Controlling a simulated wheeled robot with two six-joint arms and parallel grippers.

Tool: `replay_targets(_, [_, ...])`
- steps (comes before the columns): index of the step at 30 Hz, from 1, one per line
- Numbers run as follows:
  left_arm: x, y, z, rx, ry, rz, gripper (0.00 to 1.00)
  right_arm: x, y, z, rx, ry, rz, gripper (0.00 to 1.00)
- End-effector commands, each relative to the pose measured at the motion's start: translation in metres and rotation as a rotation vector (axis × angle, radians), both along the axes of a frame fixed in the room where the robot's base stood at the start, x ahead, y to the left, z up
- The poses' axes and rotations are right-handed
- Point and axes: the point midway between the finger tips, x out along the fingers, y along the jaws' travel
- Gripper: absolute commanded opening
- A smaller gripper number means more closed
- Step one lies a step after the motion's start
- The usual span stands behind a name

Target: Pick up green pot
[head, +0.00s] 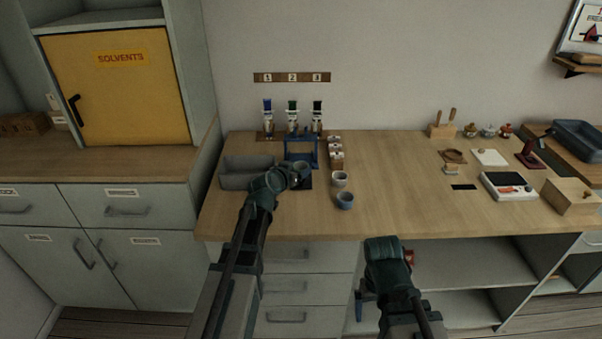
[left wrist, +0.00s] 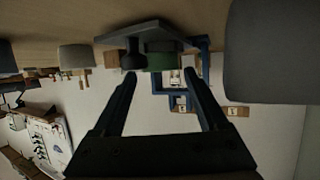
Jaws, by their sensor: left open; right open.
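A green pot (left wrist: 163,57) shows in the left wrist view, on a dark flat plate (left wrist: 140,32) under a blue frame (head: 302,143). In the head view it is mostly hidden behind my left gripper. My left gripper (head: 295,172) is open. In the left wrist view its two fingers (left wrist: 162,75) point toward the pot, which shows between the tips; whether they touch it I cannot tell. My right gripper (head: 363,298) is low in front of the counter's edge, away from the pot, and its fingertips are hard to make out.
A grey bin (head: 240,180) stands left of the pot. A white cup (head: 340,178) and a blue-grey cup (head: 345,201) stand to the right. The counter's middle (head: 400,190) is clear.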

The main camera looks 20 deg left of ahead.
Motion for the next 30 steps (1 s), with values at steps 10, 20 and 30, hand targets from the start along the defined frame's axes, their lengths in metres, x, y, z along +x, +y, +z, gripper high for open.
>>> replay_targets(10, [0.026,-0.002,-0.010,0.000,-0.001,0.000,0.76,0.000,0.000,-0.010,0.000,0.000,0.000,0.94])
replay_targets(20, [0.026,-0.002,-0.010,0.000,-0.001,0.000,0.29,0.000,0.000,-0.010,0.000,0.000,0.000,0.94])
replay_targets(30, [0.026,-0.002,-0.009,0.000,-0.001,0.000,0.08,0.000,0.000,-0.009,0.000,0.000,0.000,0.94])
